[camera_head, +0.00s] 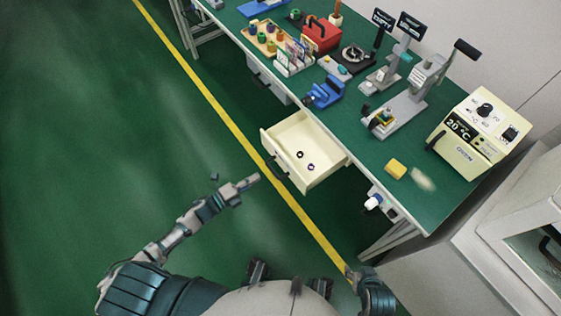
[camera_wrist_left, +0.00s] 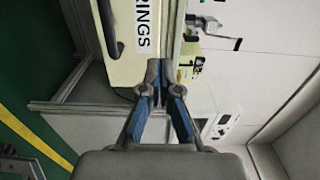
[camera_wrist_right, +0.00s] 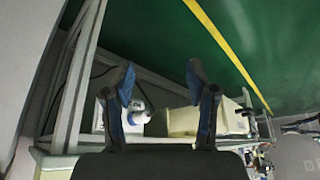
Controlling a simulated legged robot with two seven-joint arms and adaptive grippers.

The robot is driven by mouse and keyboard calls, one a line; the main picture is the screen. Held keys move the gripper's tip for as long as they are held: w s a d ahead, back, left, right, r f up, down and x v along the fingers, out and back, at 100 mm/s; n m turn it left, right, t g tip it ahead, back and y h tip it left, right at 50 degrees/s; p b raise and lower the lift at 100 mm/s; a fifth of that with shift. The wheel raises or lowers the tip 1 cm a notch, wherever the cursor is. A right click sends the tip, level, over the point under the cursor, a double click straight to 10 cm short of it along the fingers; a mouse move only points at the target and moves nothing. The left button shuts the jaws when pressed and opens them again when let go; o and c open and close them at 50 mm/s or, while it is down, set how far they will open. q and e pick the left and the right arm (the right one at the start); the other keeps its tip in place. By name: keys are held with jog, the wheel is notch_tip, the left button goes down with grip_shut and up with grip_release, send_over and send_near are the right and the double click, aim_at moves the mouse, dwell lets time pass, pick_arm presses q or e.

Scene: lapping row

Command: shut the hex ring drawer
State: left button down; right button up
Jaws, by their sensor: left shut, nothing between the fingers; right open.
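The cream drawer (camera_head: 318,179) stands pulled out from under the green bench, with a dark handle (camera_head: 277,170) on its front. Two small rings, one dark (camera_head: 300,154) and one purplish (camera_head: 310,167), lie inside it. My left gripper (camera_head: 254,180) is shut and empty, just in front of the drawer front. In the left wrist view its fingertips (camera_wrist_left: 158,66) are close to the cream front (camera_wrist_left: 121,65) with a label reading "RINGS"; contact cannot be told. My right gripper (camera_wrist_right: 160,76) is open and empty, low near the bench's near end; the drawer's side (camera_wrist_right: 195,121) shows beyond it.
The green bench (camera_head: 437,200) carries a cream oven (camera_head: 472,138), a grey press (camera_head: 405,112), a blue vise (camera_head: 324,93), a red box (camera_head: 321,35) and a yellow block (camera_head: 396,169). A white item (camera_head: 373,202) hangs under the near edge. The floor at left is clear.

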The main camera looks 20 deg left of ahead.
aim_at(284, 158)
pick_arm(q)
jog(key=x, duration=0.4)
jog(key=b+x, duration=0.1)
jog(key=x, duration=0.4)
jog(key=shift+w+a+f, duration=0.15)
jog(key=shift+w+f, duration=0.05)
jog(key=shift+w, duration=0.25)
jog(key=shift+w+d, duration=0.45)
jog(key=shift+d+r, duration=0.1)
jog(key=shift+d, duration=0.2)
pick_arm(e)
jog(key=w+t, duration=0.1)
jog(key=w+a+t, duration=0.1)
jog(key=w, duration=0.1)
jog(key=w+r, duration=0.1)
jog(key=w, duration=0.1)
jog(key=shift+a+t+y, duration=0.4)
pick_arm(q)
jog(key=shift+w+a, duration=0.1)
jog(key=shift+w, duration=0.05)
pick_arm(e)
jog(key=shift+a+r, duration=0.1)
jog(key=shift+a, duration=0.05)
